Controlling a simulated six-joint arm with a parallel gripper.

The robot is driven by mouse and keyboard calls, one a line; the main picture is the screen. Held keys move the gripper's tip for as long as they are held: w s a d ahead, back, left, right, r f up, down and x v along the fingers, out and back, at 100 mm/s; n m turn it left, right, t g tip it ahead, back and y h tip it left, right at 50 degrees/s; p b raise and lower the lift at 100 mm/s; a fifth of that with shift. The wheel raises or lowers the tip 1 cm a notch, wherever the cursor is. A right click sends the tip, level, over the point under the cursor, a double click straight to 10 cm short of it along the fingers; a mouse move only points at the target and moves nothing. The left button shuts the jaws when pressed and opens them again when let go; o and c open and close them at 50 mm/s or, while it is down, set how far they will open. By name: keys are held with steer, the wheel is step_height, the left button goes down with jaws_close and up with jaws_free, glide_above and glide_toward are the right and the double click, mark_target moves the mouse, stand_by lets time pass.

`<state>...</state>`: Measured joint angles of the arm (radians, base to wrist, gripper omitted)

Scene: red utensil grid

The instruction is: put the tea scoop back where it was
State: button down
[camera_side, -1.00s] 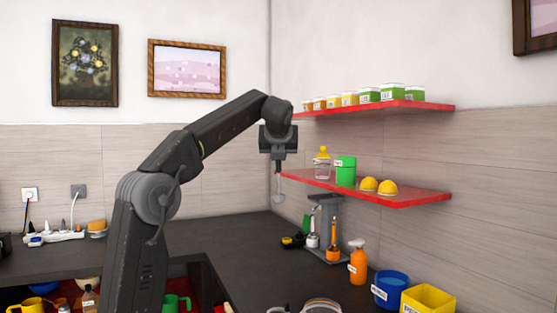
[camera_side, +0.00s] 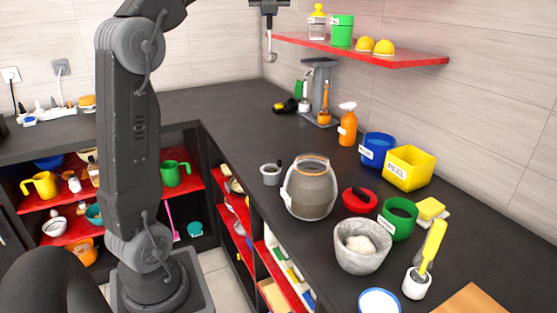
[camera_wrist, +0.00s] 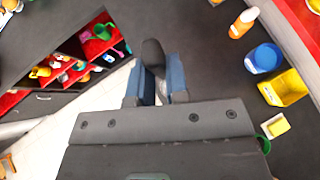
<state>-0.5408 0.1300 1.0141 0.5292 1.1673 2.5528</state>
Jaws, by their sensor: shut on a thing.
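My gripper (camera_wrist: 158,88) is shut on a slim grey utensil, which I take to be the tea scoop (camera_side: 269,45). In the side view the scoop hangs down from my gripper (camera_side: 268,8) at the top edge, in front of the back wall and left of the red shelf. Its lower end is curved. The red compartments (camera_side: 240,212) under the counter hold several utensils, too small to name.
A grey stand (camera_side: 318,85) with hanging tools is at the back. A grey jar (camera_side: 311,190), a small grey cup (camera_side: 271,174), a stone mortar (camera_side: 360,262), and blue (camera_side: 377,150) and yellow (camera_side: 409,168) containers crowd the right counter.

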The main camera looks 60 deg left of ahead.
mark_target(270, 56)
steer(key=a+f+n+g, duration=0.1)
steer(key=f, duration=0.3)
steer(key=w+a+f+n+g, duration=0.1)
steer(key=f, duration=0.3)
steer(key=a+f, duration=0.1)
steer(key=f, duration=0.3)
steer(key=shift+w+a+f+n+g+y, duration=0.25)
steer(key=shift+w+f+n+g+y, duration=0.05)
steer(key=shift+w+f+n+g, duration=0.1)
step_height(270, 56, down, 12)
steer(key=a+n+g, duration=0.2)
steer(key=w+d+f, duration=0.6)
steer(key=w+f, duration=0.3)
steer(key=f, duration=0.2)
steer(key=shift+d+f, duration=0.2)
steer(key=shift+f, duration=0.05)
steer(key=shift+w, duration=0.1)
steer(key=shift+f, duration=0.2)
steer(key=c, duration=1.1)
jaws_free()
